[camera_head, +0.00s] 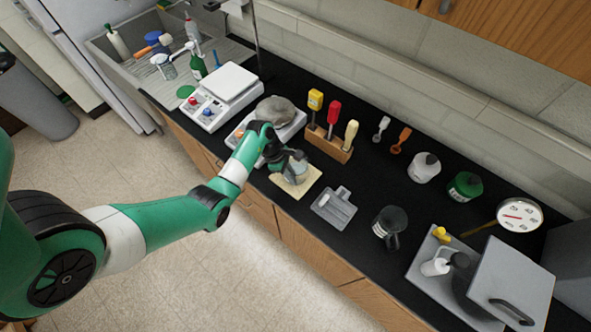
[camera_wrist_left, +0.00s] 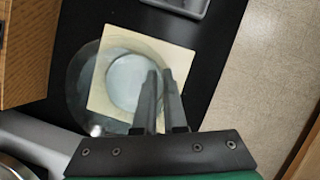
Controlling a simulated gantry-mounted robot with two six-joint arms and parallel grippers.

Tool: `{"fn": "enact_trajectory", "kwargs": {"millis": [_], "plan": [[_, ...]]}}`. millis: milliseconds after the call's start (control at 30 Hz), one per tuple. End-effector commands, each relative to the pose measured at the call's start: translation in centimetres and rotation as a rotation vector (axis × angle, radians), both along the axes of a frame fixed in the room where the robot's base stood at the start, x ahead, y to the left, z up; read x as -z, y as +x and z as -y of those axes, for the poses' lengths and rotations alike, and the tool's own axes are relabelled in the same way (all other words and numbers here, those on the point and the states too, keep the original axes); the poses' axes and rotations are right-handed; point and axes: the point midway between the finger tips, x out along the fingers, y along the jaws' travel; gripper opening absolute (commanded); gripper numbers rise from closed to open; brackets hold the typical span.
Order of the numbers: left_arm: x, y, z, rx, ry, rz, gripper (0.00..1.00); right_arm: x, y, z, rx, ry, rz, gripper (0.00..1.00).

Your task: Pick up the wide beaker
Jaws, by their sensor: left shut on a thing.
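The wide beaker (camera_head: 296,170) is clear glass and stands upright over a square tan pad (camera_head: 311,186) on the black counter. In the left wrist view I look down into the beaker (camera_wrist_left: 82,92), with the tan pad (camera_wrist_left: 182,60) showing around and through it. My left gripper (camera_head: 287,163) reaches it from above. Its two fingers (camera_wrist_left: 161,85) are close together over the beaker's right side, shut on its wall. I cannot tell whether the base touches the pad. My right gripper is not in view.
A hot plate (camera_head: 232,84) and a second device with a grey bowl (camera_head: 274,110) stand left of the beaker. A wooden rack (camera_head: 328,145) with colored-handled tools is behind. A grey tray (camera_head: 335,210) lies close on the right, with a dark jar (camera_head: 390,222) beyond.

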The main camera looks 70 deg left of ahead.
Motion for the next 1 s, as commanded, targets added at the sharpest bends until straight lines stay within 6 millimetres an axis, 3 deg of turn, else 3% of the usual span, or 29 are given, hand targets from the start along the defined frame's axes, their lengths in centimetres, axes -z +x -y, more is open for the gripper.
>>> {"fn": "enact_trajectory", "kwargs": {"millis": [733, 1000], "plan": [[-0.1, 0.0, 0.0, 0.000, 0.000, 0.001, 0.00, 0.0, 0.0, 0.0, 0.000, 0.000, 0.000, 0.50], [-1.4, 0.1, 0.0, -0.001, 0.001, 0.002, 0.00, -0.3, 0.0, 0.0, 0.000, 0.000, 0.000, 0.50]]}}
